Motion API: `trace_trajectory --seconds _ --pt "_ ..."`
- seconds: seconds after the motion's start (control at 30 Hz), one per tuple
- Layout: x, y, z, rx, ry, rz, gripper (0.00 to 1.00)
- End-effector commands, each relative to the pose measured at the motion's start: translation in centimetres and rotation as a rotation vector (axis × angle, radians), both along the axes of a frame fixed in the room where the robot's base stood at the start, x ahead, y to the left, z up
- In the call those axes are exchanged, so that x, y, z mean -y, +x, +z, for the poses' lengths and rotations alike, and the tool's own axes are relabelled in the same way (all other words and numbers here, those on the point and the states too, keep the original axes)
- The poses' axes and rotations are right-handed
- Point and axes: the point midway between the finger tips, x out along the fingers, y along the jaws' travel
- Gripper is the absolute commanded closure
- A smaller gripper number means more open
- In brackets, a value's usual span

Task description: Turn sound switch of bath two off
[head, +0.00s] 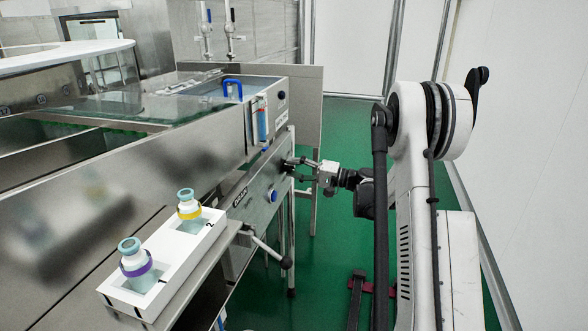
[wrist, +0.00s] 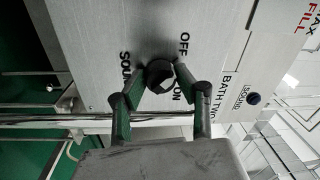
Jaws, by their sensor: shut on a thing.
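The sound switch of bath two is a small black rotary knob (wrist: 159,75) on a brushed metal panel in the wrist view. OFF is printed above it, ON just below right, SOUND to its left and BATH TWO to its right. My gripper (wrist: 163,73) has its two dark fingertips on either side of the knob, shut on it. The fingers cover part of the knob, and I cannot tell exactly where it points. In the head view my gripper (head: 294,162) is at the right end of the washer's front panel, and the switch is hidden there.
In the head view, a white holder (head: 150,297) with two capped bottles stands front left. A black-knobbed lever (head: 267,246) juts out below the panel. Green floor is clear beyond my arm.

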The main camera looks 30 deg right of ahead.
Motion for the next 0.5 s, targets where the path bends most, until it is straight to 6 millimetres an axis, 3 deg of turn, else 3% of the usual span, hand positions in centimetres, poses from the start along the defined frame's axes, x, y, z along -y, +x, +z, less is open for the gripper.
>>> trace_trajectory --seconds 0.4,0.43,0.5 --pt "0.03 -0.02 -0.05 0.006 -0.007 -0.001 0.96" --pt "0.03 -0.02 -0.05 0.005 -0.006 -0.001 0.68" --pt "0.04 -0.01 -0.04 0.005 -0.006 -0.001 0.59"
